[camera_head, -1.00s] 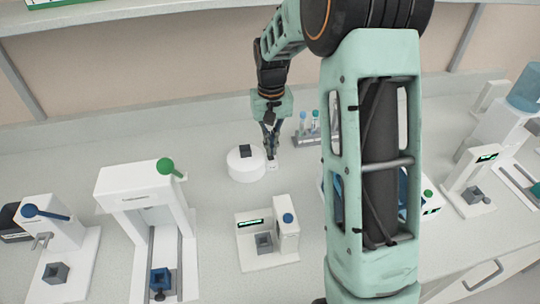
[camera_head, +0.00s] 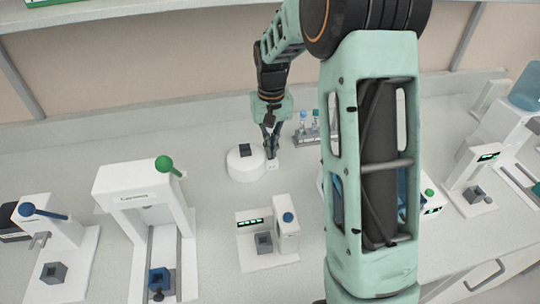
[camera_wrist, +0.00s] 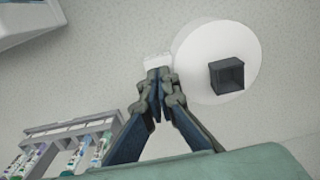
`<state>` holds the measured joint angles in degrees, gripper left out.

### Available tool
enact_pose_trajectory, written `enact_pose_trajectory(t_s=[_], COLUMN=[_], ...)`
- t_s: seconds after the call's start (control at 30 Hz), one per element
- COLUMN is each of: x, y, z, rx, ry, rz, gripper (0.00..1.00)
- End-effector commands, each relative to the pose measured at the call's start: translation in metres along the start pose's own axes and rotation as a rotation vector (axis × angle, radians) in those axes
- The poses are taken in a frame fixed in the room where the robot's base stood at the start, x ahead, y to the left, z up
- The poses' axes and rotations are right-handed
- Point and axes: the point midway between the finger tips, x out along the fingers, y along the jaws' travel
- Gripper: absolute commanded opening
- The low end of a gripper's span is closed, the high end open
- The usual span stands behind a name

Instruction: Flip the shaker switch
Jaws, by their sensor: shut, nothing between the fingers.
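The shaker (camera_head: 246,164) is a round white drum with a small dark square holder (camera_head: 245,150) on top. In the wrist view its white disc (camera_wrist: 196,50) and the dark holder (camera_wrist: 227,76) show at upper right. A small white block (camera_head: 272,165), which looks like the switch housing, sticks out at its right side; it also shows in the wrist view (camera_wrist: 157,61). My gripper (camera_head: 270,155) points down at this block, fingers shut and empty. In the wrist view the fingertips (camera_wrist: 160,75) overlap the block's near edge. I cannot tell whether they touch it, and the switch position is hidden.
A rack with tubes (camera_head: 309,130) stands to the right of my gripper. A white device with a blue knob (camera_head: 268,232) stands in front. A taller machine with a green-knobbed lever (camera_head: 145,210) is at left. The counter behind the shaker is clear.

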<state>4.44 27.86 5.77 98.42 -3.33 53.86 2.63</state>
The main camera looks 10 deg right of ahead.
Motion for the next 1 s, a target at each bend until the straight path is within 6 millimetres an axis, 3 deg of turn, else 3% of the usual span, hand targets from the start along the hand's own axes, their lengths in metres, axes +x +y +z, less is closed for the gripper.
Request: enact_pose_trajectory(t_s=[1.0], x=[0.009], y=[0.0], z=[0.001], rx=[0.0], ry=[-0.002], rz=[0.0], gripper=[0.0])
